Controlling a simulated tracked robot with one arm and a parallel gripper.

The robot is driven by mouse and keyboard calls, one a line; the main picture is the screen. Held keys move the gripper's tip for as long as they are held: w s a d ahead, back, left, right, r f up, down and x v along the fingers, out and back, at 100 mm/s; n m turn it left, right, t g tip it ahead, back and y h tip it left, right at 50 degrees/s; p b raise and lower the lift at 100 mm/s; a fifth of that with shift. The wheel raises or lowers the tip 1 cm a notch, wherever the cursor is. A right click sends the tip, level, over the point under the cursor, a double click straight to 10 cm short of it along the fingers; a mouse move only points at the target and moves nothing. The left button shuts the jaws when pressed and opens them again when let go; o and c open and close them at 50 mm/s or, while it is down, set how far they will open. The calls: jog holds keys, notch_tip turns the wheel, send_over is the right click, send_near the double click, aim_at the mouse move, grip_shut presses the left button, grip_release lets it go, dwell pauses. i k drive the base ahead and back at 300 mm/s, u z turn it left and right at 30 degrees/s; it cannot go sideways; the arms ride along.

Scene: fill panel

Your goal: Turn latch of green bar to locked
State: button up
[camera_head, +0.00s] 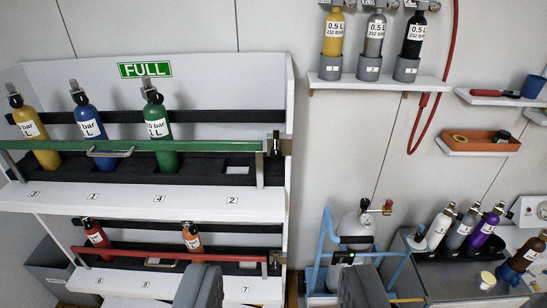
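The green bar (215,146) runs across the front of the upper shelf of the rack, below the green FULL sign (145,69). It has a metal handle (110,153) left of its middle. Its latch (275,145) is a dark piece at the bar's right end, by the rack's right side wall. The latch is small, and I cannot tell whether it is locked. My gripper (281,282) shows at the bottom edge as two dark grey fingers spread wide apart. It is open with nothing visible between them, and below and apart from the latch in the picture.
Yellow, blue and green cylinders (163,135) stand behind the green bar. A red bar (170,253) with its own dark latch (276,262) crosses the lower shelf. A blue trolley (325,250) with a white cylinder and a bench (445,280) stand right of the rack.

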aim_at(276, 149)
jog(key=u, duration=0.05)
jog(key=i, duration=1)
jog(key=z, duration=0.05)
